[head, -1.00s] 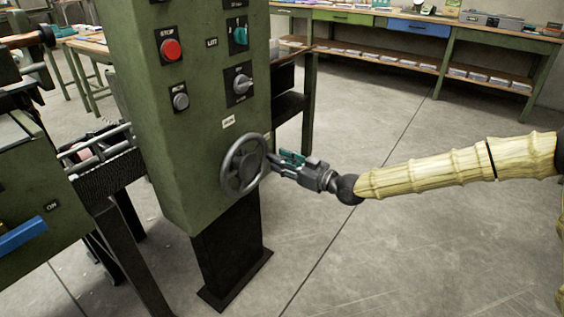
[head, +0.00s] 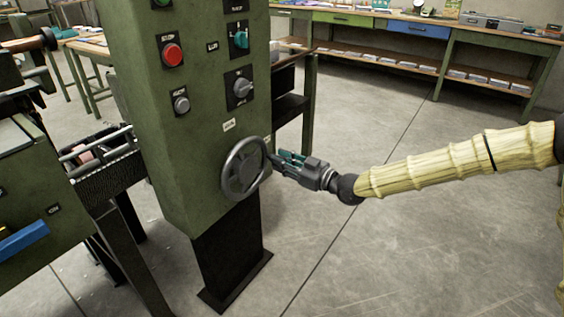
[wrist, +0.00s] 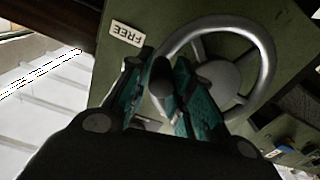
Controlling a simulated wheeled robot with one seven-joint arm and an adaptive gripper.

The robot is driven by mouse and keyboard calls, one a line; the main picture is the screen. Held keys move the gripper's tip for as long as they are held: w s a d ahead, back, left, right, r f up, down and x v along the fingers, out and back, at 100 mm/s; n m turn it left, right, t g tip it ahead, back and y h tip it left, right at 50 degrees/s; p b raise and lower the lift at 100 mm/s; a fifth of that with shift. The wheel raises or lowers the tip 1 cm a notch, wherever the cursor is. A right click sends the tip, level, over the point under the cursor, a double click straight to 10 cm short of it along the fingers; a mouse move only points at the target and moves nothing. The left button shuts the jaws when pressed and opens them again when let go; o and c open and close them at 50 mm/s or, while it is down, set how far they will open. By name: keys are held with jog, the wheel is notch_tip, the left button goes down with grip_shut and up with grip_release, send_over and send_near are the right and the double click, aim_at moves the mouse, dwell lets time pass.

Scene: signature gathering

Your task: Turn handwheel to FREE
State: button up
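The grey handwheel (head: 230,176) is on the lower front of the green machine column. It has a round rim, spokes and a central hub; in the wrist view the wheel (wrist: 266,62) fills the upper right. Its dark handle (wrist: 160,78) stands out from the rim toward my wrist camera. My gripper (head: 277,159) is at the wheel's right side, and its teal fingers (wrist: 158,92) are drawn in on both sides of the handle. The exact contact is partly hidden. A white FREE label (wrist: 126,33) is on the panel beside the rim, left of the wheel in the wrist view.
Above the wheel are a red stop button (head: 172,53), a grey button (head: 181,101), a grey rotary switch (head: 242,87) and a teal switch (head: 240,39). A roller frame (head: 105,150) adjoins the column's left. Open floor (head: 370,245) lies to the right, before a workbench (head: 450,25).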

jog(key=o, duration=0.3)
jog(key=shift+o, duration=0.2)
jog(key=v, duration=1.2)
